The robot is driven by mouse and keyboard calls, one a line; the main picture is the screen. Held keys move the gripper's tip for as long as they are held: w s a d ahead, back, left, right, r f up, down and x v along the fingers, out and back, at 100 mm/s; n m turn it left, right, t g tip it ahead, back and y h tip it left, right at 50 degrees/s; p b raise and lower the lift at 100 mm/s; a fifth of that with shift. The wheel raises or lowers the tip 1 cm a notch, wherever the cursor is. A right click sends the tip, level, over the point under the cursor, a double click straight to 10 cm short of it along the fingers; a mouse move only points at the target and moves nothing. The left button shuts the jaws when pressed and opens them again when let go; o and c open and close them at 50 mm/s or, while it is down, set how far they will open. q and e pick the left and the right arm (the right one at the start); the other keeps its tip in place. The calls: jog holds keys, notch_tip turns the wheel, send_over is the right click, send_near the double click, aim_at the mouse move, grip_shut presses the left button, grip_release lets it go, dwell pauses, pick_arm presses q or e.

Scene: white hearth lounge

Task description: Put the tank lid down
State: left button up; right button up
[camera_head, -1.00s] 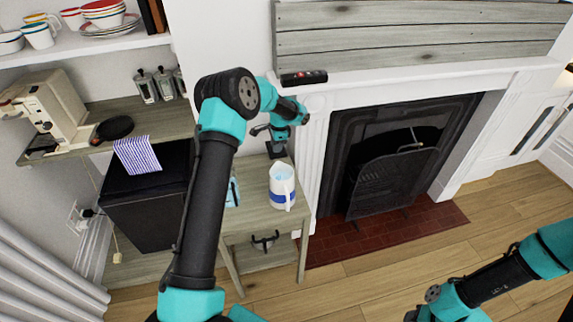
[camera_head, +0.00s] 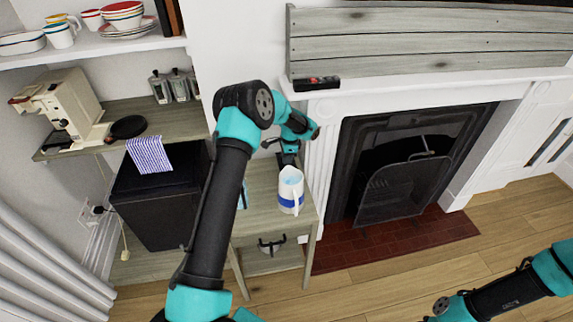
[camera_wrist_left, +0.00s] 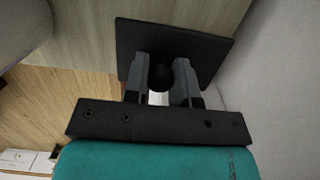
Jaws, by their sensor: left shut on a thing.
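The tank lid (camera_wrist_left: 210,52) is a dark flat square plate with a round knob (camera_wrist_left: 163,75) in the left wrist view. My left gripper (camera_wrist_left: 162,78) is shut on this knob. The lid is over the pale grey wood table (camera_wrist_left: 90,30); I cannot tell whether it touches the wood. In the head view my left gripper (camera_head: 288,158) is at the back of the small table, behind the white pitcher, and the lid shows there only as a small dark patch. My right arm enters at the lower right; its fingertips are not seen.
A white pitcher with a blue band (camera_head: 290,190) stands on the small table (camera_head: 262,222), close to my left gripper. A light blue item (camera_head: 242,195) is mostly hidden by my left arm. A cream coffee machine (camera_head: 65,108) stands on the left counter. The fireplace (camera_head: 400,180) is at right.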

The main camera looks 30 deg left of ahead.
pick_arm(q)
jog(key=shift+f, duration=1.95)
jog(key=shift+f, duration=0.2)
jog(key=o, duration=0.9)
jog(key=shift+r, duration=0.2)
jog(key=r, duration=0.7)
jog(key=shift+w+d+r, duration=0.25)
jog(key=shift+w+d, duration=0.05)
jog(key=shift+d, duration=0.05)
